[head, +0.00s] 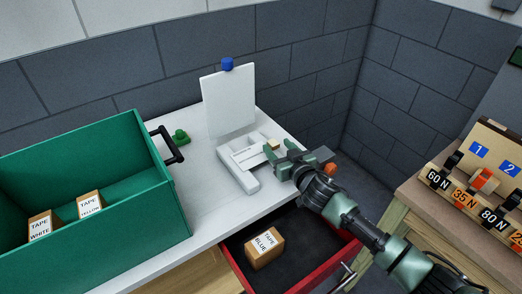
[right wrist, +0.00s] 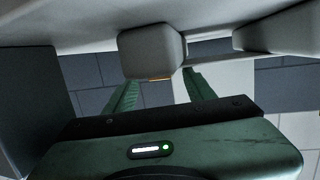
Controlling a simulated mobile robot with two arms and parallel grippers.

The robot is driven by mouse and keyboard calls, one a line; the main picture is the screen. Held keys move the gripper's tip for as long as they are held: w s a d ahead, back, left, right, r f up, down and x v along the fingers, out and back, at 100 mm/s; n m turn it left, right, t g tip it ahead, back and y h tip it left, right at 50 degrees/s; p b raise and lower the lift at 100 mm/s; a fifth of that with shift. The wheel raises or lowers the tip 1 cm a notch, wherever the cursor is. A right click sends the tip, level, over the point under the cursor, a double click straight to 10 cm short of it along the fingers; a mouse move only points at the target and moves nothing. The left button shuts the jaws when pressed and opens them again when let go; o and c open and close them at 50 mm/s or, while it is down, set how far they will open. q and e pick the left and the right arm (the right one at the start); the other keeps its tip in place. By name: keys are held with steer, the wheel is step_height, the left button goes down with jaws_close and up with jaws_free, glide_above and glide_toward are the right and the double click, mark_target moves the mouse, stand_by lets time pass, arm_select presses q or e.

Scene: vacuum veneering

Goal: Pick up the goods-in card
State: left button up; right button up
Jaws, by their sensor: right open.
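A white upright panel with a blue knob stands behind a white tray (head: 252,184) on the white table. A flat pale piece (head: 248,157), which may be the goods-in card, lies across the tray; I see no readable marking on it. My right gripper (head: 272,157) is open at the tray's right side, its green fingers pointing at it. In the right wrist view, the two fingers (right wrist: 160,92) stand apart, with a pale block (right wrist: 152,50) beyond their tips. I cannot tell whether they touch anything. My left gripper is not in view.
A green crate (head: 158,212) with tape boxes stands at the left. An open red drawer (head: 299,279) below the table holds a blue-tape box (head: 264,248). A wooden bench (head: 440,208) with a numbered rack stands at the right.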

jaws_close()
